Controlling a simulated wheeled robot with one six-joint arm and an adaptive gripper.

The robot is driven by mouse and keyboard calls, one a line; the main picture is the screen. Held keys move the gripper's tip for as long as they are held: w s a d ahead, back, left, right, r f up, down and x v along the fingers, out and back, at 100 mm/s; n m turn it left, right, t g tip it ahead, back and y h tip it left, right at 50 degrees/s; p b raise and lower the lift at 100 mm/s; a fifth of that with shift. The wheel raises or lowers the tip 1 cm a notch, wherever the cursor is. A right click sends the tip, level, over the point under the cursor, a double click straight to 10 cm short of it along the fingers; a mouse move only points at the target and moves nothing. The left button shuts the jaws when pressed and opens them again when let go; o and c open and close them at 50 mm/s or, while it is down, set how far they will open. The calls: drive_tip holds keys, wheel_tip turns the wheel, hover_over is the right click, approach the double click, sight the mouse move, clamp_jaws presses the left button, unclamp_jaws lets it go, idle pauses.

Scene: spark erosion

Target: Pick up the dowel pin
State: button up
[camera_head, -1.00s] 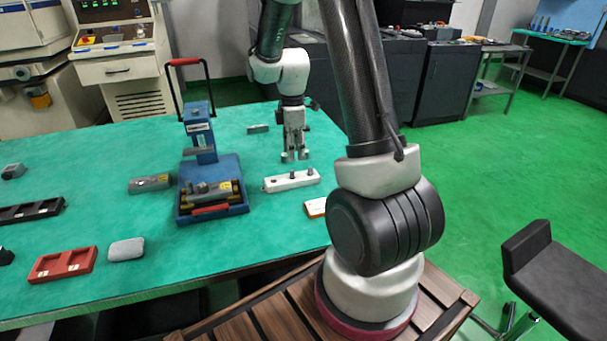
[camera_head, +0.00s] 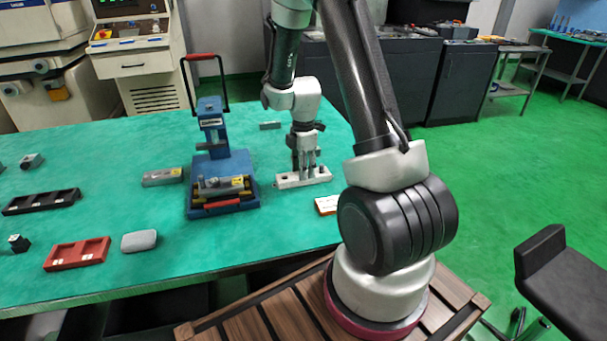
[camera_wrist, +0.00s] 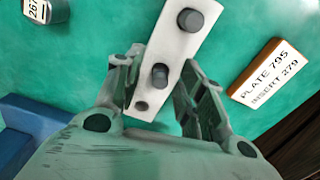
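A white block (camera_wrist: 172,48) lies on the green table top. In the wrist view, a dark round dowel pin (camera_wrist: 160,75) stands up from its middle. A second dark pin (camera_wrist: 189,19) stands toward its far end, and an empty dark hole is at the near end. My gripper (camera_wrist: 161,82) is open, with one finger on each side of the middle pin and a gap visible on both sides. In the head view, my gripper (camera_head: 306,169) is low over the white block (camera_head: 286,181) and hides part of it and its pins.
A blue fixture (camera_head: 221,169) with a tall handle stands left of the block. A labelled orange-edged plate (camera_head: 326,205) lies to its right. A grey bar (camera_head: 162,177), red tray (camera_head: 77,254), black tray (camera_head: 40,202) and grey pad (camera_head: 139,241) lie further left.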

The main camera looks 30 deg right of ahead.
drive_tip(key=shift+c, duration=0.5)
clamp_jaws()
wheel_tip(320, 180, up, 10)
drive_tip(key=shift+f, duration=0.1)
drive_tip(key=shift+s, duration=0.15)
